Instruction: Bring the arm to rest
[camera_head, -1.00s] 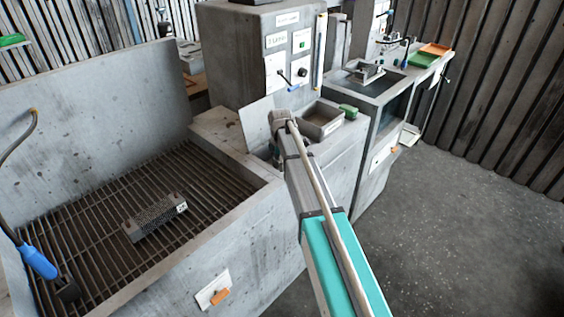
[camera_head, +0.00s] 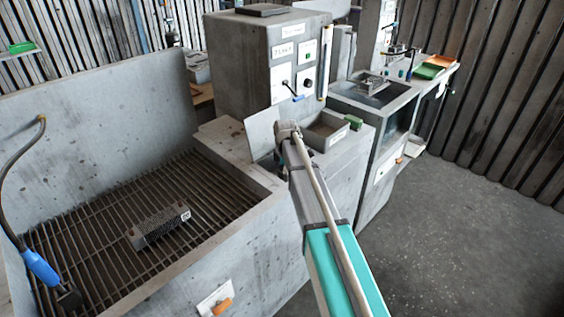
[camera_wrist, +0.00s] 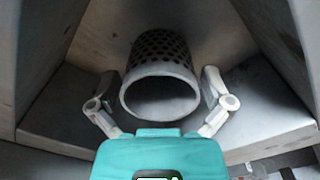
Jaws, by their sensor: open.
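My gripper (camera_wrist: 160,90) is open in the wrist view, one finger on each side of a hollow cylinder. The cylinder (camera_wrist: 162,98) is grey, with a perforated wall and a round open mouth facing the camera. Gaps show between it and both fingers, and it sits in a corner between pale slanted walls. In the head view my arm reaches forward to the ledge beside the grated basin, by an upright grey plate (camera_head: 262,134). The gripper is mostly hidden there behind my arm, and the cylinder cannot be made out.
A control cabinet (camera_head: 240,65) stands behind the ledge. A grey tray (camera_head: 325,132) and green block (camera_head: 354,123) lie right of my arm. The right floor is clear.

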